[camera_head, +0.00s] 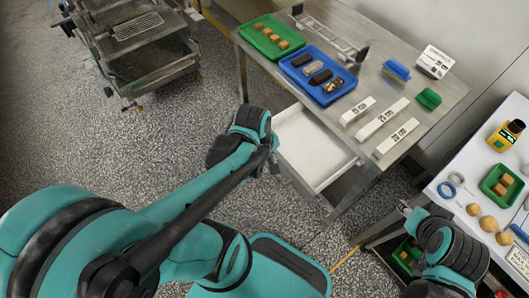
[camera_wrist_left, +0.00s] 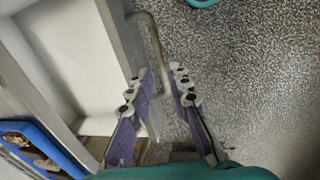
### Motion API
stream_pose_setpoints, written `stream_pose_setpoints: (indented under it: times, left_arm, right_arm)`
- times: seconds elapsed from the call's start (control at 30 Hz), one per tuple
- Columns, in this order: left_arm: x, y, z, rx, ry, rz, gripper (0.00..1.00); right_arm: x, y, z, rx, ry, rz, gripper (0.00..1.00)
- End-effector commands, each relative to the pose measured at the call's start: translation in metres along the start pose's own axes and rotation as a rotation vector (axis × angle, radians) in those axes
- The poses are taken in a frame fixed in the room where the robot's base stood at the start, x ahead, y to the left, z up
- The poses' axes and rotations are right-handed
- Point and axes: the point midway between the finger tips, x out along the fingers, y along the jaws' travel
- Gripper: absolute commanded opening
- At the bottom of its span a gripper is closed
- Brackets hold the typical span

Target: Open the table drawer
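The table drawer (camera_head: 312,148) is a white-lined metal box that stands pulled out from under the steel table (camera_head: 400,48). It also shows in the left wrist view (camera_wrist_left: 70,45), with its bar handle (camera_wrist_left: 151,36) on the front. My left gripper (camera_wrist_left: 162,72) is open, its purple-padded fingers apart on either side of the handle's end, with gaps visible. In the head view my left gripper (camera_head: 268,168) is at the drawer front, mostly hidden by its arm. My right gripper (camera_head: 404,208) is beside the right-hand table, and its fingers are too small to read.
On the steel table are a green tray (camera_head: 250,38), a blue tray (camera_head: 329,101), a wire rack (camera_head: 325,38) and white labelled bars (camera_head: 381,118). A white side table (camera_head: 453,173) stands right. A metal machine (camera_head: 130,45) is back left. Speckled floor is clear between.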

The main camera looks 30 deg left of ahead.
Motion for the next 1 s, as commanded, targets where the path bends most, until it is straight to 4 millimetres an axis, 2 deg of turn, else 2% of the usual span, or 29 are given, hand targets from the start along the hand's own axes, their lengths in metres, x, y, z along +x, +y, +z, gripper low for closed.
stream_pose_setpoints:
  times: [0.2, 0.4, 0.6, 1.0]
  left_arm:
    - [-0.035, -0.001, -0.001, -0.002, 0.001, 0.0, 0.19]
    - [-0.056, -0.001, -0.001, -0.001, 0.001, 0.0, 0.19]
    - [-0.064, -0.002, -0.001, -0.001, 0.001, 0.001, 0.19]
    - [-0.064, -0.002, -0.001, -0.001, 0.001, 0.001, 0.19]
  right_arm:
    - [0.0, 0.0, 0.0, 0.0, 0.0, 0.0, 0.4]
    - [0.0, 0.0, 0.0, 0.0, 0.0, 0.0, 0.4]
    - [0.0, 0.0, 0.0, 0.0, 0.0, 0.0, 0.4]
    - [0.0, -0.001, 0.0, 0.0, 0.0, 0.0, 0.4]
